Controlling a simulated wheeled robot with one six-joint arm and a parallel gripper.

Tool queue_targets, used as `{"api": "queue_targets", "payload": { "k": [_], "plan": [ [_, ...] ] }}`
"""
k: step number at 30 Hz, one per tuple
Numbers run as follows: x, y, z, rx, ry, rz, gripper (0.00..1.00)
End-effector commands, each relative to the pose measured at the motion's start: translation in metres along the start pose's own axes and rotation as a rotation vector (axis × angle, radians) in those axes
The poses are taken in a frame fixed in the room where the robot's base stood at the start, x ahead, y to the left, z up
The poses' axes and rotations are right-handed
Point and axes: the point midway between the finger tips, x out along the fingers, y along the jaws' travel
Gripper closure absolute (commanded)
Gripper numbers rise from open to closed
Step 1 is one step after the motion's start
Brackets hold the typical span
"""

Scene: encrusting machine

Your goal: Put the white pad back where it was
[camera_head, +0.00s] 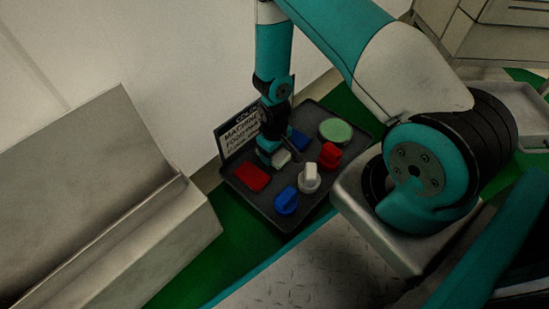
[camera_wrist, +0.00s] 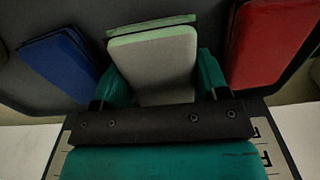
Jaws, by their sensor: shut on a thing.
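The white pad (camera_head: 281,158) is at the tray's left-middle in the head view, at the end of my gripper (camera_head: 271,155). In the wrist view the white pad (camera_wrist: 153,68) is between the two teal fingers of my gripper (camera_wrist: 163,78), which are shut on its sides. The pad's far edge looks pale green. A pale green strip (camera_wrist: 150,25) lies just beyond it. The dark tray (camera_head: 236,186) is under my gripper. I cannot tell whether the pad rests on the tray or is slightly above it.
A red pad (camera_head: 252,177) and a blue pad (camera_head: 298,140) flank the white pad. Nearby are a green disc (camera_head: 336,131), a red knob (camera_head: 330,155), a white knob (camera_head: 309,178) and a blue knob (camera_head: 286,200). A lettered sign (camera_head: 240,135) stands at the tray's back edge.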

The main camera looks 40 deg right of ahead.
Motion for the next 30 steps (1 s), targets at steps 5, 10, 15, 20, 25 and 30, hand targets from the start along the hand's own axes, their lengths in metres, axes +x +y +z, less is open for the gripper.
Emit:
{"api": "queue_targets", "payload": {
  "k": [5,10,15,20,25,30],
  "plan": [
    [0.015,0.0,0.0,0.0,0.001,0.0,0.51],
    [0.014,0.0,0.0,0.0,0.0,0.0,0.51],
    [0.017,0.0,0.0,0.0,0.0,0.0,0.21],
    [0.017,0.0,0.0,0.0,0.0,0.0,0.07],
    [0.016,0.0,0.0,0.0,0.0,0.0,0.07],
    [-0.004,0.0,-0.001,0.0,0.001,0.0,0.07]
  ]
}}
